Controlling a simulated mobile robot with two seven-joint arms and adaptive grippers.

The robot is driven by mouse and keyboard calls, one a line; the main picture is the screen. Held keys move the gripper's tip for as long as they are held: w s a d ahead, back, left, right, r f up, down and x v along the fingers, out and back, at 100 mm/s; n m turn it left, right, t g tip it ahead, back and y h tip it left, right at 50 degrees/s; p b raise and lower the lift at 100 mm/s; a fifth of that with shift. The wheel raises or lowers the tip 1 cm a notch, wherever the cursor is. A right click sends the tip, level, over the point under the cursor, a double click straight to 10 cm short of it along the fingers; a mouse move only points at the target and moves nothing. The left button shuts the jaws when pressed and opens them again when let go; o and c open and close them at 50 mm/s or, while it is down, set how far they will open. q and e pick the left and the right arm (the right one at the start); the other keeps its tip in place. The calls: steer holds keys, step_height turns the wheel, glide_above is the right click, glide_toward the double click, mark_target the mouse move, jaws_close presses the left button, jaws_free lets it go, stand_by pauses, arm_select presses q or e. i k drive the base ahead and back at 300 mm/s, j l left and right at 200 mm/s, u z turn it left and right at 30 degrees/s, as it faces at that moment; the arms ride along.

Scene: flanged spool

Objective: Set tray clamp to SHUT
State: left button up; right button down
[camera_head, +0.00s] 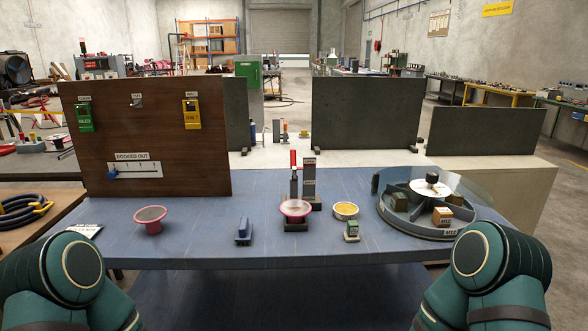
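A toggle-like clamp with a red upright handle (293,159) stands at the middle of the blue table, beside a dark post (309,168) with small labels. I take it for the tray clamp, but the labels are too small to read. A pink flanged spool (295,208) with a pale top sits just in front of it and hides part of its base. The handle points up; whether this is open or shut I cannot tell. Only my arm links show at the lower left and lower right; neither gripper is in view.
On the blue table (190,250) stand another pink spool (150,220), a blue block-like fixture (243,231), a yellow-filled bowl (345,210), a green fixture (351,232) and a round compartment carousel (445,234). A brown board (80,160) rises at the left back. The front edge is mostly clear.

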mark_target(293, 153)
steer(key=i+u, duration=0.25)
steer(key=u, duration=0.2)
steer(key=i+l+u, duration=0.2)
steer(key=u, duration=0.2)
